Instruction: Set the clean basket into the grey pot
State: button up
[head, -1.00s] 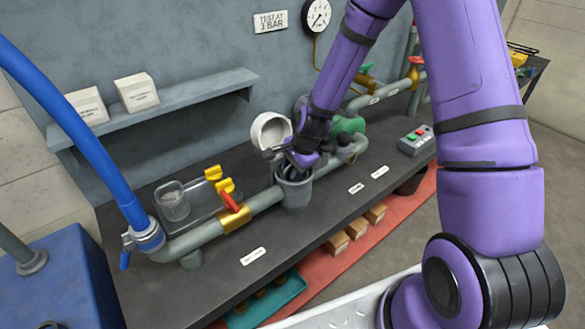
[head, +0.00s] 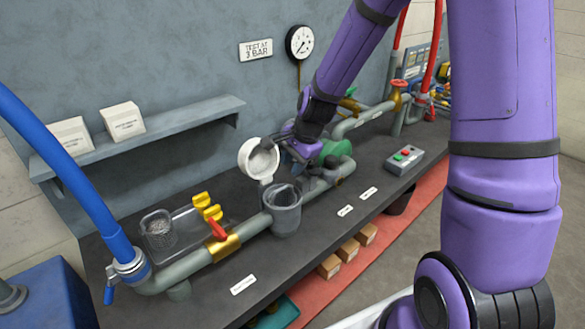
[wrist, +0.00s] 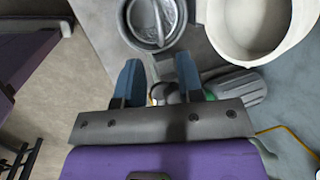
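The grey pot (head: 281,222) stands in the pipe line on the bench, its white round lid (head: 245,158) swung open behind it. A mesh basket (wrist: 148,14) with a thin handle sits down inside the pot (wrist: 122,27) in the wrist view; whether it is fully seated I cannot tell. Another mesh basket (head: 158,231) stands in a clear tray at the left. My gripper (head: 282,150) is behind and above the pot, close to the open lid. In the wrist view its two blue fingers (wrist: 159,70) are apart with nothing held between them.
A red-handled brass valve (head: 219,238) is left of the pot, with yellow clips (head: 207,207) behind it. A green pump (head: 337,150) lies close by my gripper. A button box (head: 404,159) is at the right. The bench front is mostly clear.

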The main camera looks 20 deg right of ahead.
jog(key=s+d+r+n+t+h, duration=0.1)
jog(key=s+r+n, duration=0.35)
jog(key=r, duration=0.35)
jog(key=s+r+n+h, duration=0.1)
jog(key=s+r+n, duration=0.2)
jog(key=s+r, duration=0.4)
jog(key=s+d+r+n, duration=0.1)
jog(key=s+r+n, duration=0.2)
jog(key=s+r, duration=0.2)
jog(key=s+d+r+n+t, duration=0.1)
jog(key=s+r, duration=0.4)
jog(key=s, duration=0.5)
jog(key=shift+s+d+r+n+t+h, duration=0.15)
jog(key=shift+s+d+n+t+h, duration=0.2)
jog(key=shift+d+n, duration=0.65)
jog(key=shift+a+n, duration=0.25)
